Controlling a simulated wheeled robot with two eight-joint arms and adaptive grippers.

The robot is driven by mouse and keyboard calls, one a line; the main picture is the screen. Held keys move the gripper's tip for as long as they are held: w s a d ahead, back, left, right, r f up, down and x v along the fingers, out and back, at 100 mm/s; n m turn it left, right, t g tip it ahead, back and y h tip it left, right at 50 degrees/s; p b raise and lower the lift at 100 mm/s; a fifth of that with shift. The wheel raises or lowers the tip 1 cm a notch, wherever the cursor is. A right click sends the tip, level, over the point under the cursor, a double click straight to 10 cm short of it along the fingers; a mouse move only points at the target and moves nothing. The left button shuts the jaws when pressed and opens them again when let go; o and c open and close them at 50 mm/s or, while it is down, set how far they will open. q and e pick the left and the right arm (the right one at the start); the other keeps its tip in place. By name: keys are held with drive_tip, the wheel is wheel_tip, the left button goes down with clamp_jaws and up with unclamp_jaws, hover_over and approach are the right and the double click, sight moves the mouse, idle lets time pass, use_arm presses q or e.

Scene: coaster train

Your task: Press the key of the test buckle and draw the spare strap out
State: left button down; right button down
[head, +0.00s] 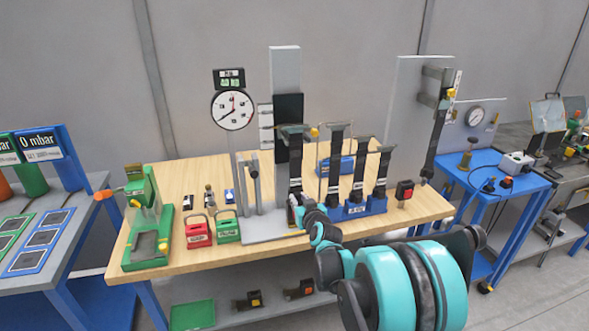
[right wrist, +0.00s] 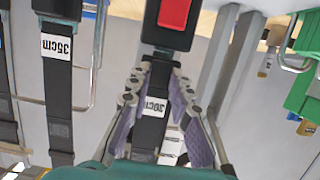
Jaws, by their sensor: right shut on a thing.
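In the right wrist view a black buckle with a red key (right wrist: 174,14) lies just beyond my fingertips. A dark strap with a white length label (right wrist: 150,132) runs from it between my fingers. In the head view this strap (head: 296,168) stands upright below a grey crossbar. My right gripper (head: 297,205) is at its lower end, which it partly hides; the buckle cannot be made out there. In the right wrist view my right gripper (right wrist: 161,85) is shut on the strap, a finger on each side. My left gripper is not in view.
Several dark straps with crossbars stand in a blue rack (head: 352,212) close by on the right. A red-topped black unit (head: 404,188) stands further right. Red (head: 198,232) and green (head: 227,228) boxes are left on the wooden bench (head: 180,180).

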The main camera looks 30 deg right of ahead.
drive_tip(key=shift+r+p, duration=1.75)
drive_tip(key=shift+r, duration=0.7)
drive_tip(key=f+p+v, duration=0.1)
drive_tip(key=f+v, duration=0.1)
drive_tip(key=v, duration=0.9)
drive_tip(key=shift+s+f, duration=0.35)
drive_tip(key=shift+s, duration=0.3)
